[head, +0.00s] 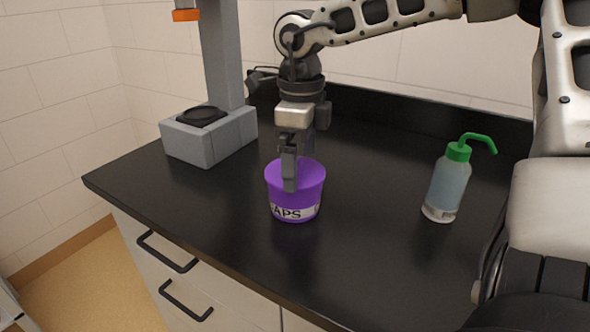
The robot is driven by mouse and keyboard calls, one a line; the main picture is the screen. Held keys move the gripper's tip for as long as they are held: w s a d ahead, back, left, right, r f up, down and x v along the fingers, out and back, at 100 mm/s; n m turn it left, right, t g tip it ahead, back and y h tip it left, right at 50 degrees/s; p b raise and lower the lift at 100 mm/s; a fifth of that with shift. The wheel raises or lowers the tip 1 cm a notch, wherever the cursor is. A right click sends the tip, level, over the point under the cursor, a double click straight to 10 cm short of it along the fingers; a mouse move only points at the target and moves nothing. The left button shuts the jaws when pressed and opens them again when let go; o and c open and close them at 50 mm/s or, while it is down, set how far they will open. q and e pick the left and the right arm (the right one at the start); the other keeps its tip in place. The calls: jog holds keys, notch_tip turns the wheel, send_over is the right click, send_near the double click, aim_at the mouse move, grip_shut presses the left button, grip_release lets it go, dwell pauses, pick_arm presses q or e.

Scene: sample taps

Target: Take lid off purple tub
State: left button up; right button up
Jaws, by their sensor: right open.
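The purple tub (310,196) stands upright on the black counter and carries a white label with dark letters, partly readable as "APS". Its top is purple, and my right gripper covers part of it, so I cannot tell clearly where a lid ends and the tub begins. My right gripper (289,184) comes down from above, pointing downward, with its fingers in front of the tub's upper part. The jaws are open; only the near finger shows well. I cannot tell whether it touches the tub. My left gripper is not in view.
A grey stand with a black round pad (201,116) is at the back left of the counter (210,215). A wash bottle with a green spout (447,190) stands at the right. Drawers with black handles (167,251) are below the front edge. The front middle counter is clear.

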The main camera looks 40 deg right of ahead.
jog(key=shift+f, duration=0.15)
jog(key=c, duration=0.6)
jog(key=shift+c, duration=0.2)
